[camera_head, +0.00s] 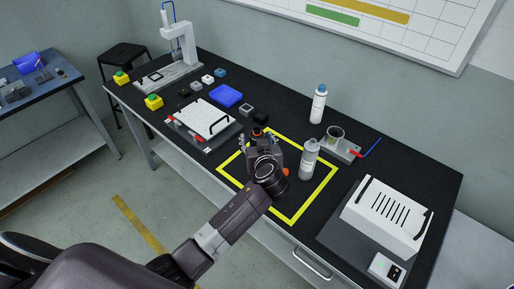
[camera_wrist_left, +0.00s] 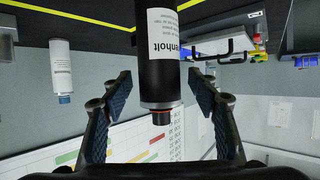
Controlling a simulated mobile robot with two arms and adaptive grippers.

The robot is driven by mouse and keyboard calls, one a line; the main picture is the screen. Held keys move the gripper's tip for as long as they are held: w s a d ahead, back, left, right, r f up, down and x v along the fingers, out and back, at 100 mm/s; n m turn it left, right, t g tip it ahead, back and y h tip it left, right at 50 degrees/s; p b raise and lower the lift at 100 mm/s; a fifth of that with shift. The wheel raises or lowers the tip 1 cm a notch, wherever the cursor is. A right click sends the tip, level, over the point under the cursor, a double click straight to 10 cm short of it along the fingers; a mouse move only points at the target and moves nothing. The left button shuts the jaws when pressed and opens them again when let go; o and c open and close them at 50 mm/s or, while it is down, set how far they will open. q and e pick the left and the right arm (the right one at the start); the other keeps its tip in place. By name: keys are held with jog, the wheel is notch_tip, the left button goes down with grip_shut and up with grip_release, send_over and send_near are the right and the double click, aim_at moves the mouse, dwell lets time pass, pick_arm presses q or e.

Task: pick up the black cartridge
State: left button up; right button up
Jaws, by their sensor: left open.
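The black cartridge (camera_wrist_left: 158,75) with a white label and an orange-red ring near its tip shows large in the left wrist view, where the scene looks upside down. In the head view its dark top (camera_head: 260,118) shows just beyond my left gripper (camera_head: 259,140), which hides the rest. My left gripper is open, and in the wrist view its two fingers (camera_wrist_left: 158,92) lie on either side of the cartridge, with visible gaps. Whether the cartridge's tip is fully between the pads is hard to tell. My right gripper is not in view.
A grey bottle (camera_head: 309,160) stands close right of the gripper inside the yellow taped square (camera_head: 318,197). A white bottle (camera_head: 318,105) and a small fixture with a cup (camera_head: 335,134) stand beyond. A white-lidded box (camera_head: 205,118) is left; a white slotted machine (camera_head: 388,215) is right.

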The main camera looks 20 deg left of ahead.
pick_arm(q)
jog(key=shift+c, duration=0.6)
grip_shut()
jog(key=shift+r, duration=0.1)
